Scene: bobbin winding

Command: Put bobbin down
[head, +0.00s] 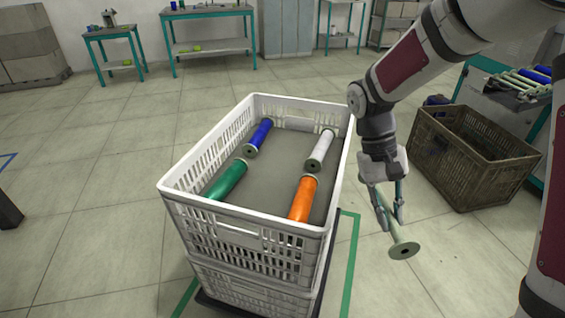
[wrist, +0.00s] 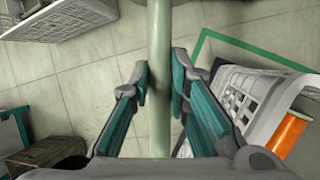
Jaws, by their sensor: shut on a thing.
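An empty pale green bobbin (head: 404,250) is held by my gripper (head: 391,213), with its flanged end pointing down and toward the camera. In the wrist view the bare bobbin shaft (wrist: 160,85) stands between the two teal finger pads of my gripper (wrist: 161,88). The gripper is to the right of the white crate (head: 245,230), outside it and apart from its wall. The crate holds a blue bobbin (head: 259,137), a white bobbin (head: 321,148), a green bobbin (head: 228,181) and an orange bobbin (head: 303,200).
A brown crate (head: 470,180) stands on the floor at the right. Beyond it is a teal stand (head: 500,100) with a rack of rods and a blue bobbin. Tables stand at the back. A green floor outline surrounds the stacked white crates.

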